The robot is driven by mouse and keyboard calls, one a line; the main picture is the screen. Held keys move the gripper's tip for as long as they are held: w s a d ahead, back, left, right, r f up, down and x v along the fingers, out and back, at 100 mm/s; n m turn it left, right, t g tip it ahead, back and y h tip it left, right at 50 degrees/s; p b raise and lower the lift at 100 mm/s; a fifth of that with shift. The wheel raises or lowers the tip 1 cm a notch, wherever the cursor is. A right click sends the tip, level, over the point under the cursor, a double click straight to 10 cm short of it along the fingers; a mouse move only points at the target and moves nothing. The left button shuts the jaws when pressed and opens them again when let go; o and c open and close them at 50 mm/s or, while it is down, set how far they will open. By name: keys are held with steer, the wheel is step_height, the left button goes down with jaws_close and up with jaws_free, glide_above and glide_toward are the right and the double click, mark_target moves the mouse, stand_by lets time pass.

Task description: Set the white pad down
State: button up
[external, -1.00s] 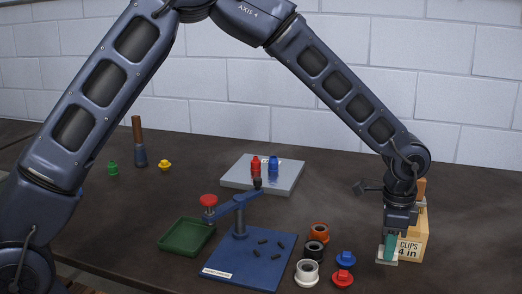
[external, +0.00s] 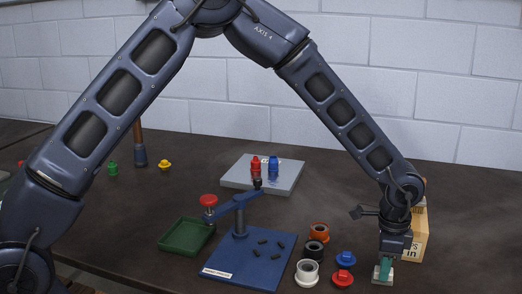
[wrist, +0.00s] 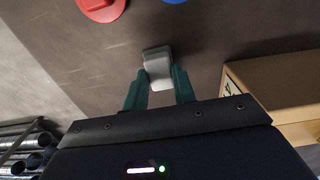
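The white pad (external: 382,281) is a small pale block at the front right of the table, just right of the red and blue flanged pieces. My gripper (external: 385,270) points down with its green fingers closed on it. In the wrist view the pad (wrist: 158,64) sits between the two green fingertips (wrist: 160,84). The pad is low over the dark tabletop; whether its underside touches the table I cannot tell. The fingers hide part of it.
A cardboard clips box (external: 413,240) stands close behind and right of my gripper. A red flanged piece (external: 342,278) and a blue one (external: 345,259) lie to the left. Further left are white, black and orange rings (external: 319,232) and a blue base plate (external: 225,270).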

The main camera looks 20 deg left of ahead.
steer(key=o, duration=0.4)
steer(key=shift+o, duration=0.2)
step_height(320, 180, up, 12)
steer(key=shift+r, duration=0.2)
steer(key=w+a+r+n+t, duration=0.1)
steer(key=a+r+n, duration=0.35)
steer(key=a, duration=0.75)
steer(key=w+a+r+n+t, duration=0.1)
steer(key=a+r, duration=0.7)
steer(key=a, duration=0.3)
steer(key=w+a+r+n+t, duration=0.1)
steer(key=a+r+n, duration=0.2)
steer(key=a+r, duration=0.65)
steer(key=s+a+n, duration=0.2)
steer(key=s+a, duration=0.2)
steer(key=a, duration=0.5)
steer(key=s+a+n, duration=0.3)
steer(key=s+a, duration=0.1)
steer(key=a, duration=0.5)
steer(key=s+a+n+t, duration=0.1)
steer(key=s+a+n, duration=0.3)
steer(key=s+a, duration=0.5)
steer(key=shift+s+a+f+t, duration=0.3)
steer(key=shift+s+f, duration=0.05)
steer(key=shift+s, duration=0.95)
